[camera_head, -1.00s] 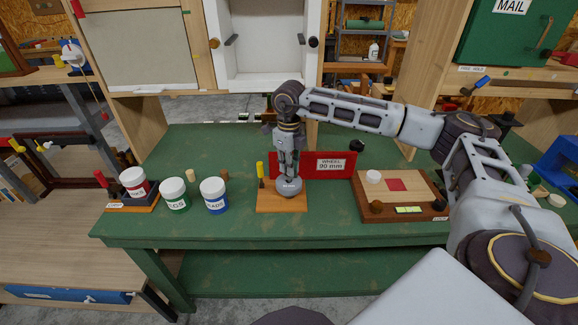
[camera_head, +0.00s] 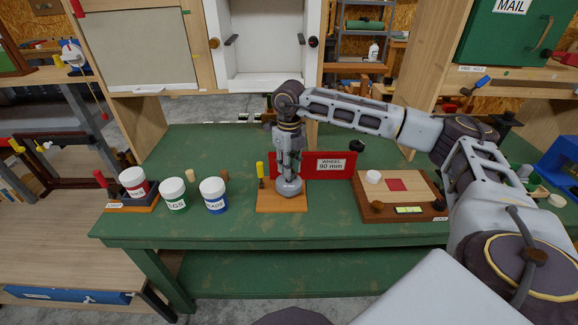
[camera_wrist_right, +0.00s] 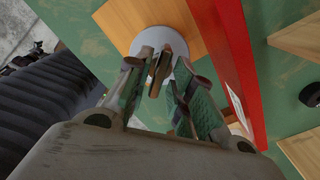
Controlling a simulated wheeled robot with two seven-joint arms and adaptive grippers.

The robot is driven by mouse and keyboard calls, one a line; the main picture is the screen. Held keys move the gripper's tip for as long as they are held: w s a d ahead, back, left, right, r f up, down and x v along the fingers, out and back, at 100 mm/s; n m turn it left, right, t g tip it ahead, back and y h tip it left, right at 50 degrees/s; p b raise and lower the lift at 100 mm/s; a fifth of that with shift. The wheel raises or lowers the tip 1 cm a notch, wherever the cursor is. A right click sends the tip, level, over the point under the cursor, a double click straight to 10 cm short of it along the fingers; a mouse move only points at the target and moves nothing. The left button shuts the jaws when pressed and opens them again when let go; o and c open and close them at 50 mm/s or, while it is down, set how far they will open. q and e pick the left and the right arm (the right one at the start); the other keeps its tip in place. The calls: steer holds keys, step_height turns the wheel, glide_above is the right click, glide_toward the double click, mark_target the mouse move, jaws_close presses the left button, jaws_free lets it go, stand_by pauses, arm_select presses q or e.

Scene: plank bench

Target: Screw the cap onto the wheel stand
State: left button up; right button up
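The wheel stand's wooden base (camera_head: 282,204) sits at the middle of the green bench, with a grey round piece (camera_head: 289,188) on it. My right gripper (camera_head: 288,176) points straight down just above that grey piece. In the right wrist view, the grey disc (camera_wrist_right: 176,43) lies under the fingertips on the wooden base. A thin brown upright part (camera_wrist_right: 160,68) stands between the fingers of my right gripper (camera_wrist_right: 163,62). Whether the fingers press on it cannot be told. No separate loose cap shows clearly. My left gripper is not in view.
A red "WHEEL 90 mm" sign (camera_head: 331,166) stands close behind the base. Labelled jars (camera_head: 213,195) stand farther left, and a wooden board (camera_head: 418,187) lies at the right. Bench between jars and base is clear.

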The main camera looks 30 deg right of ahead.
steer(key=shift+o, duration=0.4)
step_height(320, 180, up, 12)
stand_by(0.7)
stand_by(0.6)
